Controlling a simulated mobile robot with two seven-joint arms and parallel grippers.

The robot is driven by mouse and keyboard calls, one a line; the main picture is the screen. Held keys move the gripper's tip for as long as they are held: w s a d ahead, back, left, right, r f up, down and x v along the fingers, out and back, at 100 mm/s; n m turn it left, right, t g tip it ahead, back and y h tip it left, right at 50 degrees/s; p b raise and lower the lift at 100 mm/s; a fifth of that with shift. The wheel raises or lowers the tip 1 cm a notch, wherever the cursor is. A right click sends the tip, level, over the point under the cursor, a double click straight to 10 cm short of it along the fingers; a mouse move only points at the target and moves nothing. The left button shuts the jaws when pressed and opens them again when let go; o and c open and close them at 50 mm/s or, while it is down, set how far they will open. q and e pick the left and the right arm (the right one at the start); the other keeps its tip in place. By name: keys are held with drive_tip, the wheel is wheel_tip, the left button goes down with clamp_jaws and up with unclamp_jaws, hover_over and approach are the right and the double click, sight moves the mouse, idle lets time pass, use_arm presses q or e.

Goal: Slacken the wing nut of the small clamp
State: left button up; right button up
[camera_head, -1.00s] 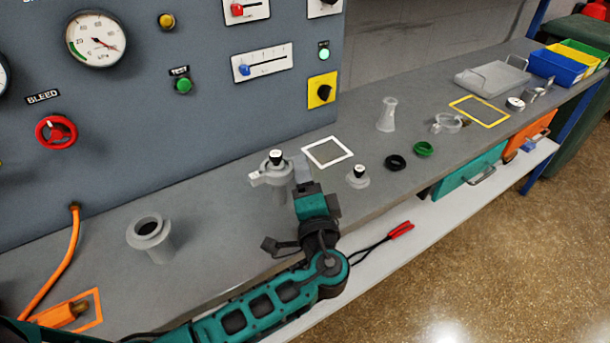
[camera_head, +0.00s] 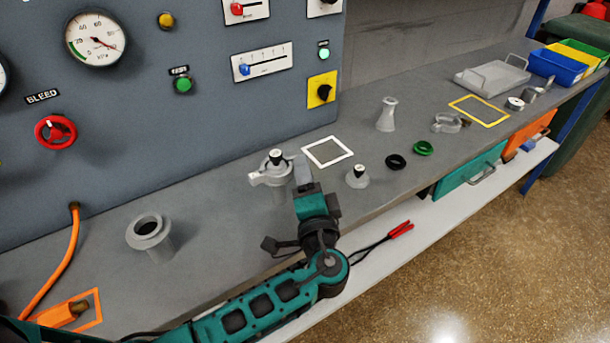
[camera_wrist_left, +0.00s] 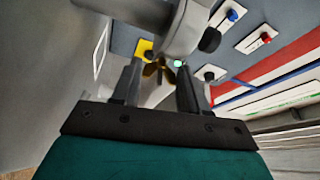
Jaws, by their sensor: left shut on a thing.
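The small clamp (camera_head: 262,178) is a pale grey ring around a fitting with a black-topped part on the bench, left of the white square outline. My left gripper (camera_head: 303,168) is at the right side of this clamp, its fingers pointing to the panel. In the left wrist view, the brass wing nut (camera_wrist_left: 156,69) shows between the two dark fingertips of my left gripper (camera_wrist_left: 158,78), which is shut on it. The grey fitting (camera_wrist_left: 185,30) rises just beyond. In the head view the wing nut is hidden behind the fingers. My right gripper is not in view.
A grey flanged tube (camera_head: 150,236) stands at left. A small cone-shaped fitting (camera_head: 358,177) stands close right of my left gripper. A black ring (camera_head: 396,162), a green ring (camera_head: 423,148) and a larger clamp (camera_head: 447,122) lie farther right. The control panel (camera_head: 200,130) rises behind.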

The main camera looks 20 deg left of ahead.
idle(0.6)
use_arm(q)
drive_tip(key=o, duration=1.1)
drive_tip(key=shift+f, duration=0.1)
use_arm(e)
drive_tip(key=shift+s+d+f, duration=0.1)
